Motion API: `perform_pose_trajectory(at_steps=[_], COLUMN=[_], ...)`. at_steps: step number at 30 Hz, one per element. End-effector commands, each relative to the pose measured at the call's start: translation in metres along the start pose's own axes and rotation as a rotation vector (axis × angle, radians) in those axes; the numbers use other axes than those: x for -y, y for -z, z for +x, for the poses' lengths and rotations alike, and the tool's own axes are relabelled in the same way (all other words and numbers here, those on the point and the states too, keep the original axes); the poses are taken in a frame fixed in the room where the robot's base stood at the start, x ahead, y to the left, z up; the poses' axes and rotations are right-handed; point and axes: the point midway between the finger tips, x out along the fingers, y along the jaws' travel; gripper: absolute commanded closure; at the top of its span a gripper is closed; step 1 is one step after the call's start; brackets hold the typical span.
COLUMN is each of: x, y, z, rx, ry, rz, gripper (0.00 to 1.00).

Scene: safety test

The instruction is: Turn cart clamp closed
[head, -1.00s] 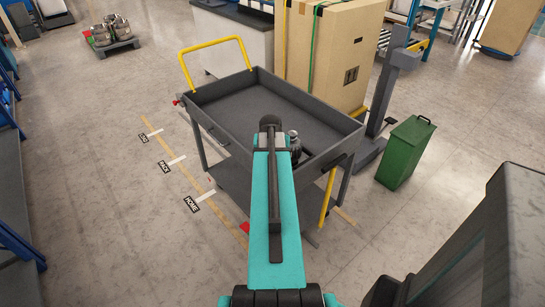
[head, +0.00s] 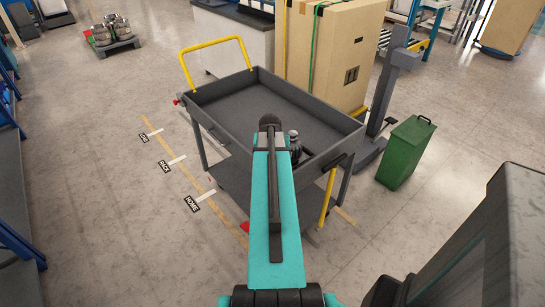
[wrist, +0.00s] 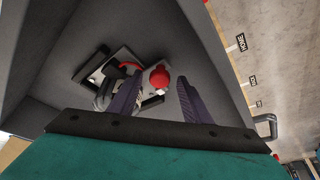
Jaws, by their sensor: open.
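The grey cart (head: 225,100) with a yellow push handle (head: 208,44) stands in front of me. In the wrist view, the cart clamp (wrist: 100,66) is a metal plate with dark bars and a red part, inside the cart's grey tray. A round red knob (wrist: 160,77) shows at its right. My gripper (wrist: 159,82) is open, its two dark fingers on either side of the knob in the picture. I cannot tell whether either finger touches the clamp.
A tall cardboard box (head: 330,50) stands behind the cart. A green bin (head: 406,152) stands to its right. Floor strips with labels such as HOME (head: 192,204) lie at the left, where the floor is open. The tray walls rise close around my gripper.

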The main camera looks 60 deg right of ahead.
Motion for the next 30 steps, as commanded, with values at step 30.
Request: perform_pose_trajectory(at_steps=[30], x=[0.000], y=[0.000], z=[-0.102], rx=[-0.001], ry=[0.001], rz=[0.000], gripper=[0.56])
